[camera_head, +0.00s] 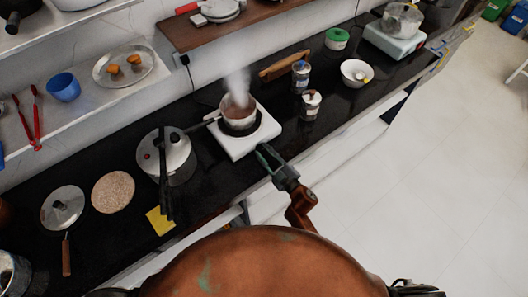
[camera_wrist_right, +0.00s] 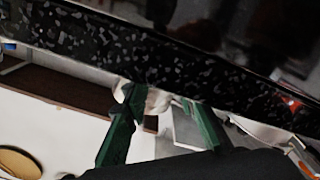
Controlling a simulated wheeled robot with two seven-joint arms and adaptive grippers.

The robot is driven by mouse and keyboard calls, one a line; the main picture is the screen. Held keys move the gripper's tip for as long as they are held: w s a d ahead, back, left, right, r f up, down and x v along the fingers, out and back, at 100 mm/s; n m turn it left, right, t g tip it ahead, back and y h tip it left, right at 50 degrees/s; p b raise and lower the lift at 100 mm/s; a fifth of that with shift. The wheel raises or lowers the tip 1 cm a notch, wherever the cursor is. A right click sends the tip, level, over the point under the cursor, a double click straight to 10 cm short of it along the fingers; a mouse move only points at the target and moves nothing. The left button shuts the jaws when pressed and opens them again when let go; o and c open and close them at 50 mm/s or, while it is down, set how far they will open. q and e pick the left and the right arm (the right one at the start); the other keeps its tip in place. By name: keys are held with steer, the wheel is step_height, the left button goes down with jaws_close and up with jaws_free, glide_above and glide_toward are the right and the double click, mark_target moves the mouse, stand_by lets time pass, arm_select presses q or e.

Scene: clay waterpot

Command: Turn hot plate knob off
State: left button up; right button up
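The white hot plate (camera_head: 237,150) stands on the black counter in the head view, with a steaming pot (camera_head: 238,113) on its dark burner. I cannot make out the knob in either view. My right gripper (camera_head: 263,151) is at the front right corner of the hot plate, by the counter's front edge; I cannot tell if it touches. In the wrist view its two green fingers (camera_wrist_right: 162,100) are apart with nothing seen held between them, below the speckled counter edge (camera_wrist_right: 150,58). My left gripper is not in view.
A pressure cooker (camera_head: 178,160) stands left of the hot plate. Jars (camera_head: 311,106) and a white bowl (camera_head: 356,73) stand to its right. A yellow cloth (camera_head: 160,221) lies near the front edge. The floor (camera_head: 440,130) to the right is clear.

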steer(key=o, duration=0.4)
step_height(320, 180, up, 10)
stand_by(0.6)
